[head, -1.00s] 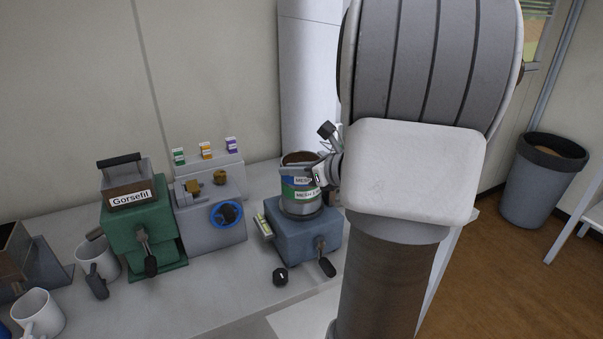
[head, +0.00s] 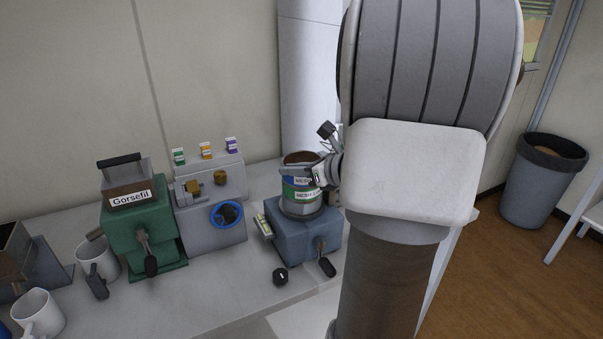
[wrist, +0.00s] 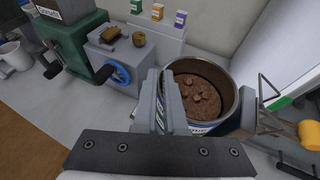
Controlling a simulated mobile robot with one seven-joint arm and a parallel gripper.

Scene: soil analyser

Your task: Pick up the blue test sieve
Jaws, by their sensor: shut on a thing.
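The blue-labelled test sieve (head: 302,181) is the upper ring of a round stack, filled with brown soil. A green-labelled sieve (head: 300,195) is directly under it, and I see no clear gap between them. My gripper (head: 318,177) is at the right side of the blue sieve, shut on its wall. In the wrist view, my gripper (wrist: 165,104) has its two grey fingers close together at the sieve's rim. The open top with soil lumps (wrist: 203,92) shows beside them. The exact finger contact is partly hidden.
The stack stands on a blue-grey machine (head: 290,236) with a crank. To its left are a grey device with a blue wheel (head: 227,215), a green machine labelled Gorsefil (head: 140,228), and white mugs (head: 38,312). A bin (head: 541,190) stands on the floor at right.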

